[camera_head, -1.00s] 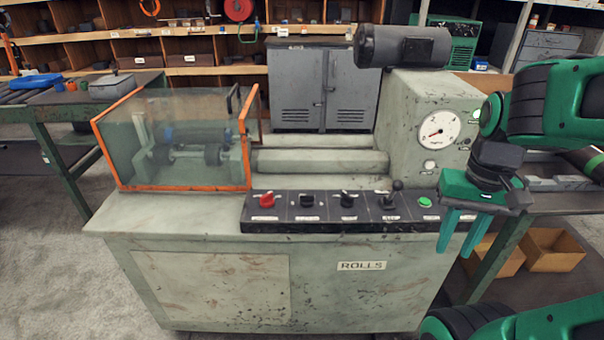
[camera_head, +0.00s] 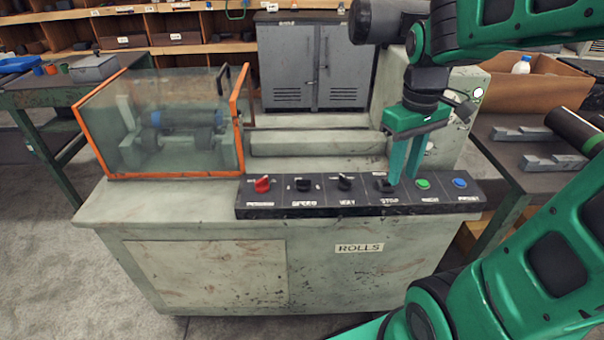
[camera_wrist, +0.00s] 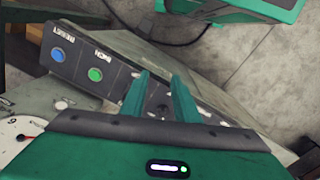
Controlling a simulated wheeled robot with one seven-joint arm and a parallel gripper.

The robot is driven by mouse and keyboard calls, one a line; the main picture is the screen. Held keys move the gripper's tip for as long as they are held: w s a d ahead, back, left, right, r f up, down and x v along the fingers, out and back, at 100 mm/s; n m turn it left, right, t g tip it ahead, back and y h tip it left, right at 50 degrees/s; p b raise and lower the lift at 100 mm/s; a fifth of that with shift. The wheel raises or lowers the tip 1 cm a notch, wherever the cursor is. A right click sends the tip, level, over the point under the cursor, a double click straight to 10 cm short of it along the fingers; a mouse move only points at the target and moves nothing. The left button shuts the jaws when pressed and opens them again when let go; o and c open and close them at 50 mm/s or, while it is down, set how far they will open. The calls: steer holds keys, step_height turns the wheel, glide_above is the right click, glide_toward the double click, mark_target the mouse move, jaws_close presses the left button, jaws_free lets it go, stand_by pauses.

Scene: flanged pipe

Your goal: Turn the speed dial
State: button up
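The speed dial (camera_head: 304,186) is a black knob on the dark control panel (camera_head: 270,211), above a white label that reads SPEED. It is the second control from the left, right of a red knob (camera_head: 262,185). My gripper (camera_head: 403,180) points down over the right part of the panel, beside the STOP control (camera_head: 384,186), well right of the speed dial. Its two green fingers are apart with nothing held between them. The wrist view shows the open fingers (camera_wrist: 160,80) over the panel; I cannot make out the speed dial there.
Another black knob (camera_head: 344,184) sits between the speed dial and the STOP control. Green (camera_head: 423,184) and blue (camera_head: 460,183) buttons lie at the panel's right end. An orange-framed clear guard (camera_head: 160,125) stands behind left. Space above the panel's left half is clear.

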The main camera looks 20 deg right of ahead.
steer(key=w+a+n, duration=0.5)
steer(key=w+n, duration=0.1)
steer(key=w, duration=0.3)
steer(key=n, duration=0.8)
glide_toward(304, 178)
step_height(304, 178, down, 8)
steer(key=shift+f, duration=0.15)
steer(key=shift+d, duration=0.15)
jaws_close()
